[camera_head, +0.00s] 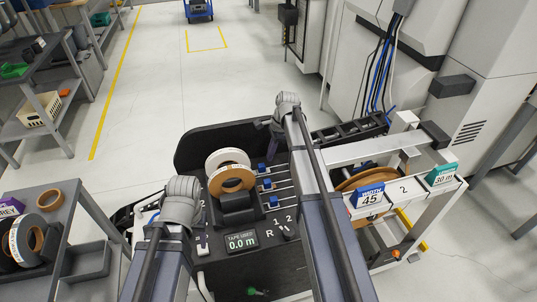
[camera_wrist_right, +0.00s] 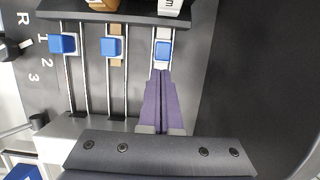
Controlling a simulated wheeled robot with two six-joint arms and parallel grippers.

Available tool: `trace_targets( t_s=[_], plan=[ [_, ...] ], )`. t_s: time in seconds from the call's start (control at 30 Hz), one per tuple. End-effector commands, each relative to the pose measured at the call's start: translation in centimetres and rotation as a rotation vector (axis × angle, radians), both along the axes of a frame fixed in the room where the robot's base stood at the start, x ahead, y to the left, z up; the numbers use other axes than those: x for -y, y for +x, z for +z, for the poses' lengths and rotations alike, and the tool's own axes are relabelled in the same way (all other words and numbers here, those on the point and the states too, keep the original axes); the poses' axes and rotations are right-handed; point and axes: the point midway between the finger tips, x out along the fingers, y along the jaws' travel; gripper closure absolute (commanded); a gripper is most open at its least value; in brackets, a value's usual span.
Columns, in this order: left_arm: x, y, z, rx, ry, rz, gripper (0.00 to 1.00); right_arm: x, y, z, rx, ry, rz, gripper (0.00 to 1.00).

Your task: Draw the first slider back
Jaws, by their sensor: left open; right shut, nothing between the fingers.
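Three blue slider knobs sit on parallel metal rails on the dark panel: a near one (camera_head: 274,202), a middle one (camera_head: 267,184) and a far one (camera_head: 263,167). In the right wrist view they are the left knob (camera_wrist_right: 62,43), the middle knob (camera_wrist_right: 111,47) and the right knob (camera_wrist_right: 163,50). No label clearly marks which is first. My right gripper (camera_wrist_right: 161,73) is shut and empty, its purple fingertips just below the right knob; contact is unclear. My left gripper (camera_head: 150,218) is open at the panel's left, its fingers mostly hidden by the wrist.
A white tape reel (camera_head: 225,158) and a brown one (camera_head: 232,180) stand left of the sliders. The tape display (camera_head: 241,241) reads 0.0 m. A large reel (camera_head: 358,180) sits in the right frame. A grey cart (camera_head: 45,283) stands at left.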

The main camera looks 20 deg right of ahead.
Motion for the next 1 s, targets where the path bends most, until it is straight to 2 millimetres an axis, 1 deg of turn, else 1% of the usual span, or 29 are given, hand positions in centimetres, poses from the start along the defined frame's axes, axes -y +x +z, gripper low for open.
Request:
trace_targets(
  t_s=[0.03,0.1,0.3,0.4,0.5,0.8,0.87,0.97,1.0],
  plan=[
    [0.0,0.0,1.6,0.000,0.000,0.000,0.50,0.3,0.0,1.6,0.000,-0.001,-0.001,1.00],
    [0.0,0.0,2.7,0.000,0.000,0.000,0.50,0.7,-0.1,2.7,0.000,-0.001,0.000,1.00],
    [0.0,0.0,5.4,0.000,0.000,0.000,0.50,1.7,-0.2,5.4,0.000,-0.002,0.001,1.00],
    [0.0,0.0,6.1,0.000,0.000,0.000,0.50,2.0,-0.2,6.1,0.000,-0.003,0.002,1.00],
    [0.0,0.0,6.4,0.000,0.000,0.000,0.50,2.2,-0.3,6.4,0.000,-0.003,0.003,1.00],
    [0.0,0.0,6.2,0.000,0.000,0.000,0.50,2.1,-0.5,6.2,0.002,-0.005,0.014,1.00],
    [0.0,0.0,6.2,0.000,0.000,0.000,0.50,1.5,-1.2,6.2,0.012,-0.012,0.055,1.00],
    [0.0,0.0,6.2,0.000,0.000,0.000,0.50,-0.2,-3.6,6.0,0.048,-0.041,0.215,1.00],
    [0.0,0.0,6.2,0.000,0.000,0.000,0.50,-1.2,-5.0,6.0,0.070,-0.057,0.315,1.00]
  ],
)
